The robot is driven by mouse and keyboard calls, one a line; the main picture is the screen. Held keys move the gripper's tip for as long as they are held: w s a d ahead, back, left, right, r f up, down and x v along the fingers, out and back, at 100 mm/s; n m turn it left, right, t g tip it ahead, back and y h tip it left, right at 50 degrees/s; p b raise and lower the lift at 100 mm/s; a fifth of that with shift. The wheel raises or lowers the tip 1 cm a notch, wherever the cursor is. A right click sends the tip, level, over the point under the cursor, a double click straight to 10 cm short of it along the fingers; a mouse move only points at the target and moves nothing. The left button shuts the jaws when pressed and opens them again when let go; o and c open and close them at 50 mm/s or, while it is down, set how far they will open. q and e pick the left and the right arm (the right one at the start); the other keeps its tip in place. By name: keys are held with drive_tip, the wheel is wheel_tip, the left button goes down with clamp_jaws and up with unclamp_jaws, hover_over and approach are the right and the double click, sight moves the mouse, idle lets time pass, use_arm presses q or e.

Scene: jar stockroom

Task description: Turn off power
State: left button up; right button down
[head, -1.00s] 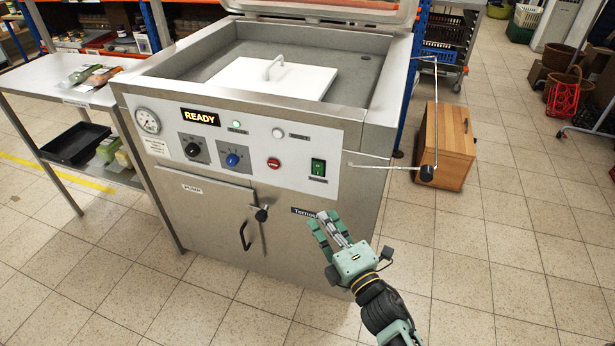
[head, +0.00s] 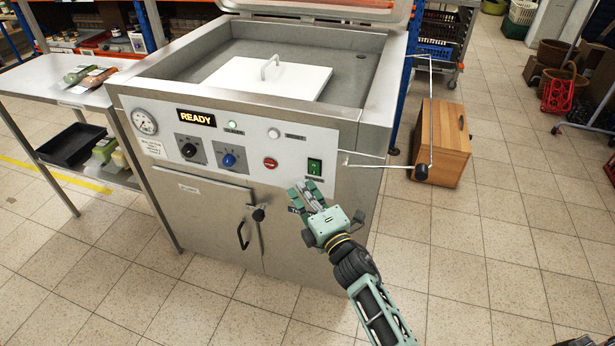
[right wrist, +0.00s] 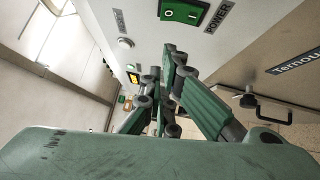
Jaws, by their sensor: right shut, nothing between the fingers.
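A steel machine with a control panel (head: 240,150) stands ahead, its display (head: 196,117) reading READY and a green lamp (head: 231,125) lit. The green power switch (head: 314,167) is at the panel's right end. It also shows in the right wrist view (right wrist: 184,11), beside a POWER label, with a mark like O on one half. My right gripper (head: 302,188) is shut and empty, just below and slightly left of the switch in the head view, with a gap to it in the wrist view (right wrist: 168,62). My left gripper is out of view.
A red button (head: 270,163), a blue knob (head: 229,160) and a black knob (head: 189,150) sit left of the switch. A lever with a black knob (head: 421,173) juts out at the right. A wooden box (head: 441,140) stands behind it. The floor in front is clear.

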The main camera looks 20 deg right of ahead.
sight(314, 168)
drive_tip(key=shift+w+d+r+p, duration=0.1)
drive_tip(key=shift+w+d, duration=0.25)
drive_tip(key=shift+w, duration=0.3)
drive_tip(key=shift+w+d+r+p, duration=0.1)
drive_tip(key=shift+w+d, duration=0.3)
drive_tip(key=shift+w, duration=0.25)
drive_tip(key=shift+w+d+r+p, duration=0.1)
drive_tip(key=shift+w+d, duration=0.25)
drive_tip(key=shift+w, duration=0.3)
drive_tip(key=p, duration=0.2)
drive_tip(key=shift+w+d+r+m+g+p, duration=0.15)
drive_tip(key=shift+w+r+m+g+p, duration=0.15)
drive_tip(key=shift+m+g, duration=0.1)
